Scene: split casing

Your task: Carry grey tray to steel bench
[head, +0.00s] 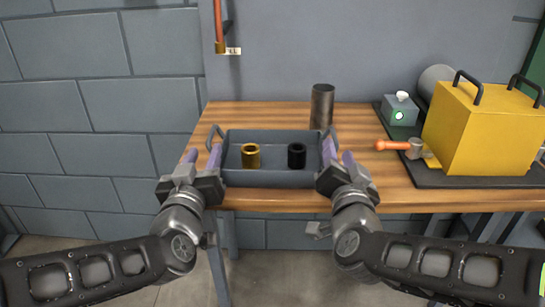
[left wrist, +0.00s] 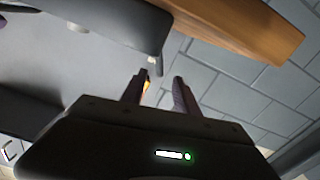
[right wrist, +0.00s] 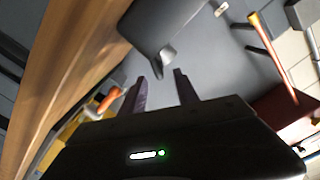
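The grey tray (head: 270,179) sits on a wooden-topped table near its front left part. A brass-coloured ring (head: 250,155) and a black ring (head: 296,155) stand inside it. The tray has a handle at each end; the left one (head: 215,133) shows clearly, while the right one is mostly hidden in the head view. My left gripper (head: 201,153) is open at the tray's left end, with the handle (left wrist: 157,58) just ahead of its fingers. My right gripper (head: 339,156) is open at the right end, with the handle (right wrist: 166,54) just ahead of its fingers. No steel bench is identifiable.
A dark metal cylinder (head: 322,106) stands behind the tray's right end. A yellow casing (head: 487,130) with black handles, an orange-handled tool (head: 394,145) and a grey box with a green light (head: 399,112) are on the right.

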